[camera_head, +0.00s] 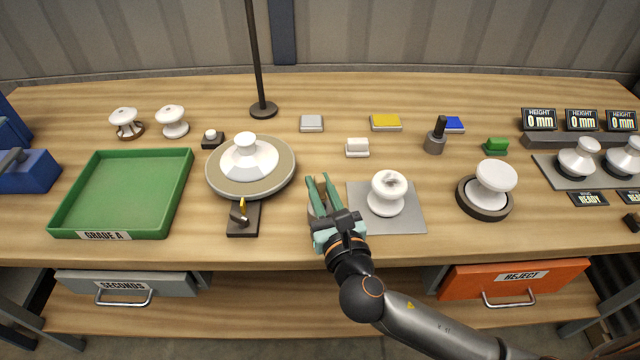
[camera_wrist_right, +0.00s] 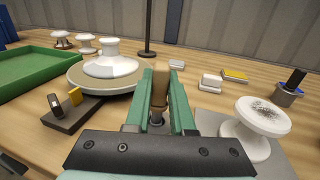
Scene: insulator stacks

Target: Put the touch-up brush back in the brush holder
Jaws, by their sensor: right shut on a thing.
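The touch-up brush, which seems to be the brown-handled piece (camera_wrist_right: 159,88) with a metal collar below it, stands roughly upright between my right gripper's fingers in the right wrist view. My right gripper (camera_wrist_right: 158,98) is shut on it; in the head view the gripper (camera_head: 318,183) is low over the front of the bench. The brush's lower end is hidden. A grey cup (camera_head: 434,146) with a black stick upright in it, perhaps the brush holder, stands farther back to the right; it also shows in the wrist view (camera_wrist_right: 287,96). My left gripper is not in view.
A white insulator (camera_head: 388,195) on a grey mat (camera_head: 416,222) stands just right of my gripper. A turntable (camera_head: 281,180) with an insulator and a black stand (camera_head: 243,224) are to the left. A white block (camera_head: 357,148) and yellow pad (camera_head: 386,121) lie behind.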

